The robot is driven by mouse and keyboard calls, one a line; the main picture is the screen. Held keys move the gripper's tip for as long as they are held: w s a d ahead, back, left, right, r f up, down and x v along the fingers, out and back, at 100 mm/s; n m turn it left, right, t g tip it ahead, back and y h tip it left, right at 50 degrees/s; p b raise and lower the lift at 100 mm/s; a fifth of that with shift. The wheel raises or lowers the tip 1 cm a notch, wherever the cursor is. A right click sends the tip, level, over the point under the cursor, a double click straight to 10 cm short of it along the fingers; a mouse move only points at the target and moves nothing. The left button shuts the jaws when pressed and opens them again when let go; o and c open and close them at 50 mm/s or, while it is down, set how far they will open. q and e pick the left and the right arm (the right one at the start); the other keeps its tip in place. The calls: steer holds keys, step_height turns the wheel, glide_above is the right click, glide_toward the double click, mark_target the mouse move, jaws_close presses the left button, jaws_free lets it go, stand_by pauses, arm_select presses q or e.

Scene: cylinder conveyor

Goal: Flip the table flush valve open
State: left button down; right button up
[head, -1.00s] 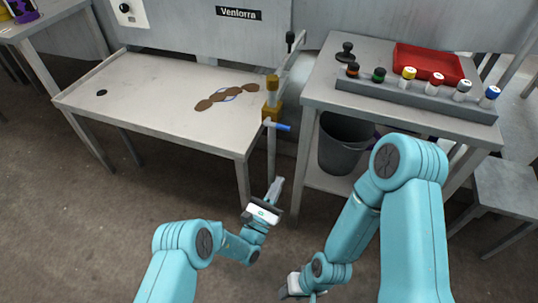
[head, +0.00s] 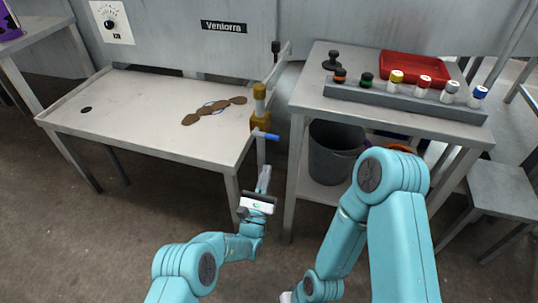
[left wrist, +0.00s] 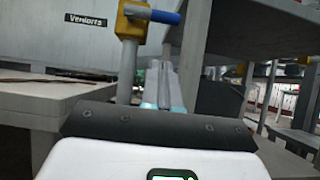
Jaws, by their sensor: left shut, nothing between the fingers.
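The flush valve is a yellow-brown fitting (head: 260,119) on a pipe at the right front corner of the light table (head: 150,143). Its blue lever (head: 266,135) sticks out to the right, roughly level. The left wrist view also shows the valve body (left wrist: 131,22) and the blue lever (left wrist: 158,15) above the fingers. My left gripper (head: 264,172) is shut and empty. It points up from below the lever, apart from it; its fingertips show in the left wrist view (left wrist: 160,72). My right gripper is mostly cut off at the bottom edge of the head view.
Brown patches (head: 214,110) and a dark hole (head: 86,110) mark the tabletop. To the right, a grey table (head: 306,88) carries a rack (head: 405,101) of capped bottles and a red tray (head: 415,66). A dark bin (head: 333,152) stands beneath it. A gap separates the tables.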

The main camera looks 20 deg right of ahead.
mark_target(267, 136)
arm_select(q)
steer(key=w+d+r, duration=0.2)
steer(key=w+r, duration=0.1)
steer(key=r, duration=0.3)
steer(key=shift+b, duration=0.45)
steer(key=shift+a, duration=0.1)
